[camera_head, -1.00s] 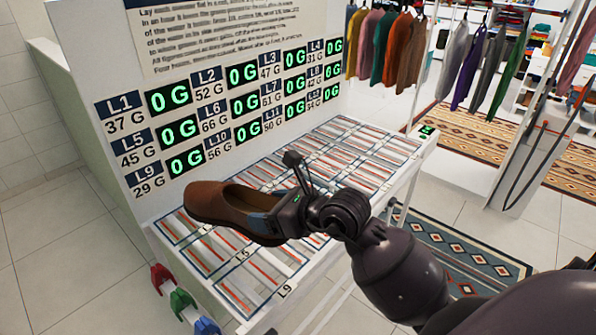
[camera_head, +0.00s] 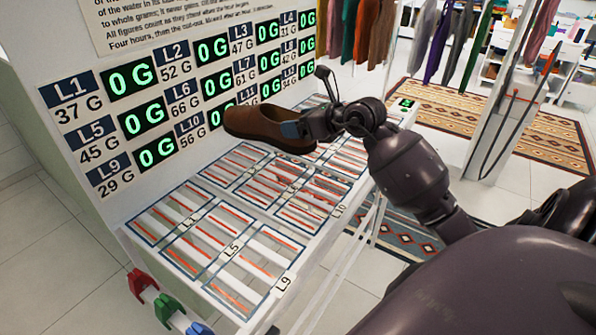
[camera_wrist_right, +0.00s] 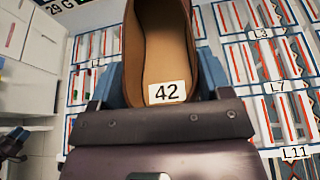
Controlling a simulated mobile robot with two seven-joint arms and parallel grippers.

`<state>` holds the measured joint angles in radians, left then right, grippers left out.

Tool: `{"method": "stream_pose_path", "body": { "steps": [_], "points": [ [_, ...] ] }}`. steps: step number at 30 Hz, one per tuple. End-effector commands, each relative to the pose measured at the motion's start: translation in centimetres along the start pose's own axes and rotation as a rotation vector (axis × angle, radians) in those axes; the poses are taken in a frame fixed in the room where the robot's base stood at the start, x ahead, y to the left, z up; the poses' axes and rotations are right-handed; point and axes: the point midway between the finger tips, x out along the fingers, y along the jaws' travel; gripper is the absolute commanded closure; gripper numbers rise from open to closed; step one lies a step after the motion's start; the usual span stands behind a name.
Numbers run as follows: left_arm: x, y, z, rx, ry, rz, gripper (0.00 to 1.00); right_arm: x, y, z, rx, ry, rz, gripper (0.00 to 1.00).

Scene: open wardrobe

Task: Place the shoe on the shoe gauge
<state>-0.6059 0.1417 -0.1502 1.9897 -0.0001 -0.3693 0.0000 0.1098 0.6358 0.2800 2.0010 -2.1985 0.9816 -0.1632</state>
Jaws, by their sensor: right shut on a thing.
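My right gripper (camera_head: 295,129) is shut on the heel end of a brown shoe (camera_head: 258,126) and holds it above the slatted rack, its toe pointing left toward the display panel. In the right wrist view, the blue fingers clasp both sides of the shoe (camera_wrist_right: 160,50), whose insole bears a label 42. I cannot tell for certain which part is the shoe gauge. A small unit with a green display (camera_head: 406,103) sits at the rack's far right corner.
The rack (camera_head: 225,262) has labelled bays with red-and-white slats, empty where visible. Behind it rises a panel of green 0 G displays (camera_head: 156,151). Red, green and blue clips (camera_head: 168,304) hang at the near end. Hanging clothes (camera_head: 375,35) are behind right.

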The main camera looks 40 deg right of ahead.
Motion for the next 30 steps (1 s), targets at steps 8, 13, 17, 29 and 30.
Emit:
{"method": "stream_pose_path", "body": {
  "steps": [8,13,17,29,30],
  "points": [
    [0.5,0.1,0.2,0.001,0.003,0.002,0.57,2.4,-0.2,-5.8,0.003,0.001,0.001,0.62],
    [0.7,0.2,0.6,0.002,0.001,0.003,0.57,3.5,-0.3,-8.6,0.002,-0.001,0.000,0.62],
    [0.8,0.2,0.8,0.002,-0.001,0.003,0.57,3.9,-0.3,-9.6,0.000,-0.002,0.000,0.62],
    [0.9,0.2,2.0,0.001,-0.016,0.002,0.57,5.4,-0.5,-13.2,0.001,0.000,0.001,0.62],
    [0.9,0.2,2.2,0.001,-0.019,0.002,0.57,5.5,-0.5,-13.6,0.002,0.000,0.000,0.62]
  ]
}}
